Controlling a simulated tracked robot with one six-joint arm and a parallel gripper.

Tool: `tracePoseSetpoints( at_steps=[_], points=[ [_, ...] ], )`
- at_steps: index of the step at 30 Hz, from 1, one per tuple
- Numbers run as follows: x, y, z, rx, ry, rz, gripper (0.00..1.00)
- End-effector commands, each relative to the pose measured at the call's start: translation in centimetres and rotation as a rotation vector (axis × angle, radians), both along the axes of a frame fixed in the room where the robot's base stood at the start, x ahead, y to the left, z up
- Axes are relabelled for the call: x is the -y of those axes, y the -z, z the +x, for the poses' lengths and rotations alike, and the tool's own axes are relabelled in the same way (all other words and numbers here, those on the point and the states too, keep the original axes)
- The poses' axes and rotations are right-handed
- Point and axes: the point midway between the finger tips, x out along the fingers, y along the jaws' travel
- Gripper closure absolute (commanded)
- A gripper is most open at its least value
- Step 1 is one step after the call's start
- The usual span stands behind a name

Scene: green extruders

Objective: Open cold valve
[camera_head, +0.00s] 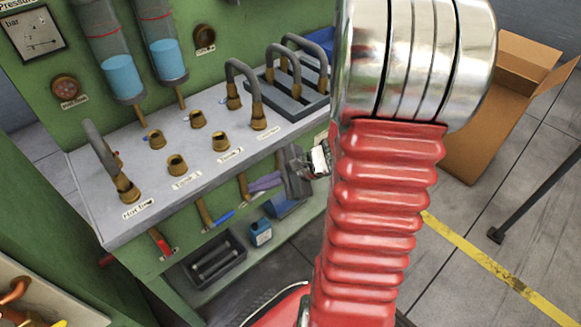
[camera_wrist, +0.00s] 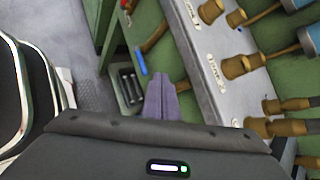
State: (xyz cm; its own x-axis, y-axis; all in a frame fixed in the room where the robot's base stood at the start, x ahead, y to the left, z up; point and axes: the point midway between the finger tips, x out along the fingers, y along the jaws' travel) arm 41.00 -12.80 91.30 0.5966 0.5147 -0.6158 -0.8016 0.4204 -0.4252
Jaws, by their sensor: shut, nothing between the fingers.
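A blue valve handle (camera_head: 222,219), which looks like the cold valve, is on a brass pipe under the front edge of the grey worktop. It also shows in the wrist view (camera_wrist: 141,62), beyond my fingertips and slightly left. A red valve handle (camera_head: 160,243) is on another pipe to its left. My gripper (camera_head: 262,183) has purple fingers, shut together and empty. It is in front of the worktop edge, to the right of the blue handle and apart from it. In the wrist view the fingers (camera_wrist: 162,84) point up toward the pipes.
The grey worktop (camera_head: 105,215) carries several brass fittings and curved hoses. Below it, a shelf holds a dark tray (camera_head: 213,262) and a blue bottle (camera_head: 260,232). A cardboard box (camera_head: 490,120) stands on the floor at right. Open floor lies in front of the bench.

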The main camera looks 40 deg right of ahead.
Motion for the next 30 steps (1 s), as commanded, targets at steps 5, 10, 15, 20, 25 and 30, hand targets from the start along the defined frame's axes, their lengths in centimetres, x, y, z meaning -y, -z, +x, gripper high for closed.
tracePoseSetpoints(
  at_steps=[5,10,15,20,25,30],
  points=[
    [5.0,3.1,0.1,-0.024,0.255,0.148,1.0],
    [10.0,6.2,-0.7,-0.039,0.501,0.279,1.0],
    [14.9,9.8,-2.5,-0.05,0.748,0.399,1.0],
    [18.1,12.5,-4.4,-0.053,0.921,0.475,1.0],
    [19.3,13.6,-5.3,-0.055,0.991,0.504,1.0],
    [19.4,13.6,-5.3,-0.055,0.992,0.505,1.0]
  ],
)
